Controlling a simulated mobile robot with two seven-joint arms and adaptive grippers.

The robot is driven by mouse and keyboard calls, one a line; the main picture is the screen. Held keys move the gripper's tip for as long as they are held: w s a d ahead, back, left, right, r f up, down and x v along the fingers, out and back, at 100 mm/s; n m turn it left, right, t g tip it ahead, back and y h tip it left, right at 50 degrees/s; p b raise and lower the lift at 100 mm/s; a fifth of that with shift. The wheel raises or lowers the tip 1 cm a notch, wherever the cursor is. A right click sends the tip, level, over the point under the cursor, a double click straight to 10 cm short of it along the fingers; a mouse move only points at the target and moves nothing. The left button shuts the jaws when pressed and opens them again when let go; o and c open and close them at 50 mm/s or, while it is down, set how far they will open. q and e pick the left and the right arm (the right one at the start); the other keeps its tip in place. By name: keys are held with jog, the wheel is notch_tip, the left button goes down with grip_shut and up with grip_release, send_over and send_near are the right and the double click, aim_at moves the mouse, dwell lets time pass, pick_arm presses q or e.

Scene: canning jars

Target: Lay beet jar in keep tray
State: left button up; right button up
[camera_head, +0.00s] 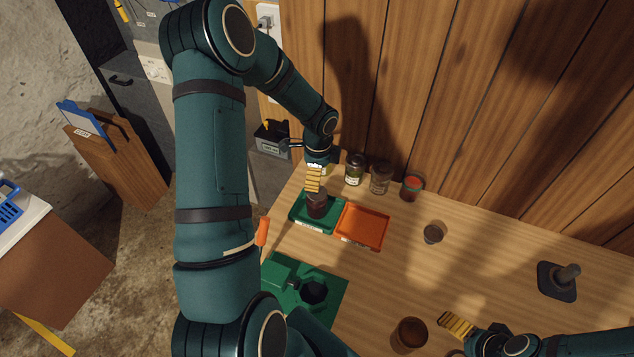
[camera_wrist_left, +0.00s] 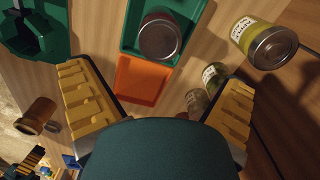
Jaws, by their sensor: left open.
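The dark red jar, which looks like the beet jar (camera_head: 317,208), stands upright with its grey lid up in the green tray (camera_head: 297,214). In the left wrist view the jar (camera_wrist_left: 160,37) sits beyond my fingertips, inside the green tray (camera_wrist_left: 130,40). An orange tray (camera_head: 362,227) lies right beside the green one; the tray labels are too small to read. My left gripper (camera_head: 314,180) is just above the jar, open and empty, with both fingers apart in the wrist view (camera_wrist_left: 155,78). My right gripper (camera_head: 456,325) is low at right; its opening is unclear.
Several jars stand along the wall, including a green one (camera_head: 354,170) and a red-topped one (camera_head: 411,187). A small cup (camera_head: 433,233), a brown jar (camera_head: 409,334) and a dark post on a base (camera_head: 559,281) stand on the table. A green fixture (camera_head: 330,276) is at front left.

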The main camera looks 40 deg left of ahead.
pick_arm(q)
jog(key=shift+r, duration=0.35)
jog(key=s+d+f+n+h, duration=0.1)
jog(key=s+d+f+n, duration=0.1)
jog(key=d, duration=0.7)
jog(key=s+d+f+n+t+h, duration=0.1)
jog(key=s+d+f+n, duration=0.2)
jog(key=d, duration=0.7)
jog(key=s+d+f+n+t+h, duration=0.1)
jog(key=s+d+f+n+h, duration=0.1)
jog(key=s+d+n, duration=0.4)
jog(key=d+f+n, duration=0.1)
jog(key=d+n, duration=0.2)
jog(key=d, duration=0.1)
jog(key=shift+f, duration=0.15)
jog(key=shift+s, duration=0.1)
